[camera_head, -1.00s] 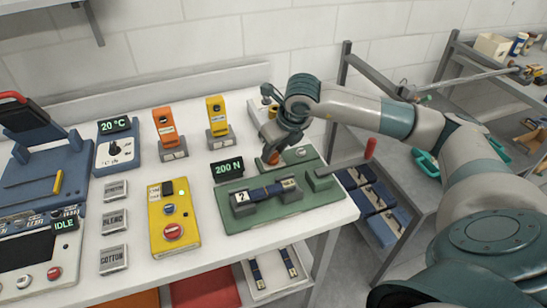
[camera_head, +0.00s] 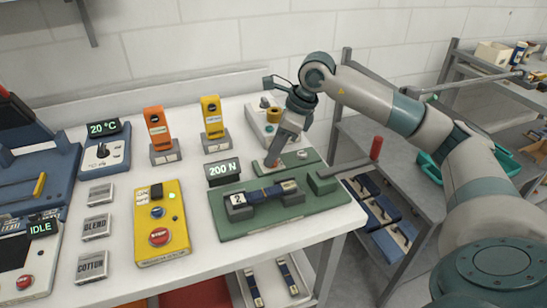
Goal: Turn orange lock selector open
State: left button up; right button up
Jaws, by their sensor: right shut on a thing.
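The orange lock selector (camera_head: 271,164) is on the green fixture (camera_head: 228,224) on the white table, behind the clamped strip. Only a small orange-red bit of it shows under my fingers, and its turn angle is hidden. My right gripper (camera_head: 274,160) comes down from above, tilted, and is shut on the selector. My left gripper is not in view.
A 200 N display (camera_head: 223,171) stands just left of the gripper. A lever with a red handle (camera_head: 376,148) is at the fixture's right. A yellow control box (camera_head: 161,222) stands to the left.

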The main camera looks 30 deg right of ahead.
jog(key=n+b, duration=0.1)
jog(key=n, duration=0.1)
jog(key=shift+w+d+n+g+y, duration=0.1)
jog(key=shift+w+n+g+y, duration=0.05)
jog(key=shift+n+g+y, duration=0.25)
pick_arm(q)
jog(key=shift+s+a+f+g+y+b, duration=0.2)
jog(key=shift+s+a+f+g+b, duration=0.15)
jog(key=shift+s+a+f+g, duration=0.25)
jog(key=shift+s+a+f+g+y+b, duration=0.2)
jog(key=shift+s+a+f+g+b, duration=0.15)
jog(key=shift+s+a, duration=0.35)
pick_arm(e)
jog(key=shift+w+r+n+g, duration=0.1)
jog(key=shift+n+g, duration=0.5)
jog(key=shift+n, duration=1.1)
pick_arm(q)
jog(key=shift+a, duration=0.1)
pick_arm(e)
jog(key=o, duration=1)
jog(key=shift+o, duration=0.2)
